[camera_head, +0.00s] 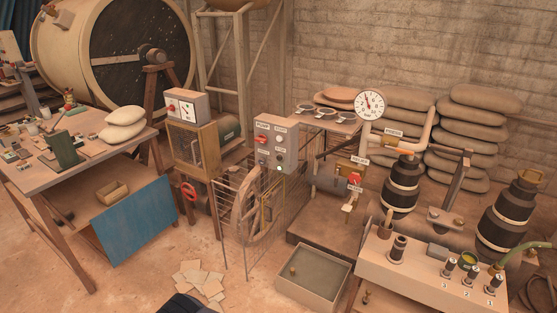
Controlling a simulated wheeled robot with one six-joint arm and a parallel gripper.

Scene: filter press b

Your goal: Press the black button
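A grey control box (291,148) stands on a post behind the wire guard in the middle of the view. Its front carries small white labels, a red control (263,140), several small dark controls and a lit pale green spot (279,168) low on the right. A small dark control (263,158) sits low on the left of its face; at this size I cannot tell for sure whether it is the black button.
A spoked wheel (244,205) stands inside the wire guard before the box. A workbench (35,178) is at left, a white bench (375,265) at right. An open tray (312,295) and loose sheets (188,268) lie on the floor. Bare floor shows at front left.

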